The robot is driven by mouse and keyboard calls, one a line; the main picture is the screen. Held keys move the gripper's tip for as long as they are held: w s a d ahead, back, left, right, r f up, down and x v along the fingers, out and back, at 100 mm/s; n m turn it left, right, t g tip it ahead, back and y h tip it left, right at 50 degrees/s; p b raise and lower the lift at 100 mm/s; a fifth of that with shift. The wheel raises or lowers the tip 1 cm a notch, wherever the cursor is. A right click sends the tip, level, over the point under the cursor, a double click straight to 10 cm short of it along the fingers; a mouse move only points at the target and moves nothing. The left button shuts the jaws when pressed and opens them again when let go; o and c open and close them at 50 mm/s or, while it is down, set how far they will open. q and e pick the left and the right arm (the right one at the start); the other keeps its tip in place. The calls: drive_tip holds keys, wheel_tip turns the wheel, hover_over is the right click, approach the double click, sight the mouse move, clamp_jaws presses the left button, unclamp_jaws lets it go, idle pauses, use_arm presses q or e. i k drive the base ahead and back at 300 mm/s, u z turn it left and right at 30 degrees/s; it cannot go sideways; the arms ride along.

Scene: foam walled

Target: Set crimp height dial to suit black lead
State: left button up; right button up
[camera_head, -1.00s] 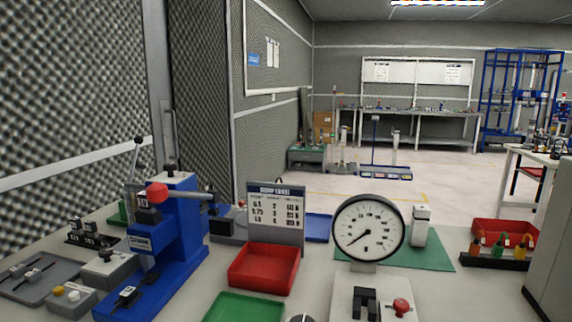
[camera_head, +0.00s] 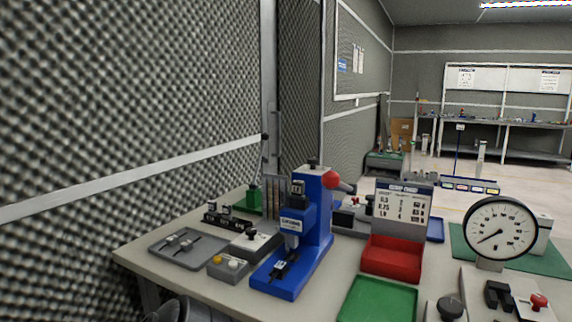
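The blue crimp press (camera_head: 316,215) stands upright on the bench, with a red ball (camera_head: 332,179) on its lever. A small dark block with pale markings (camera_head: 298,187) sits at the top of its head; I cannot tell whether this is the crimp height dial, and its setting is too small to read. Small dark leads (camera_head: 181,241) lie in a grey tray (camera_head: 205,261) left of the press; their colours are unclear. A dark piece (camera_head: 281,268) lies on the press base. A chart (camera_head: 402,205) stands behind the red bin. Neither gripper shows.
A red bin (camera_head: 390,258) and a green tray (camera_head: 377,302) lie right of the press. A round gauge (camera_head: 500,229) stands farther right. A foam wall (camera_head: 110,110) fills the left.

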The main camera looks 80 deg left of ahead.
sight(312, 162)
drive_tip(key=k, duration=0.7)
drive_tip(key=u, duration=0.8)
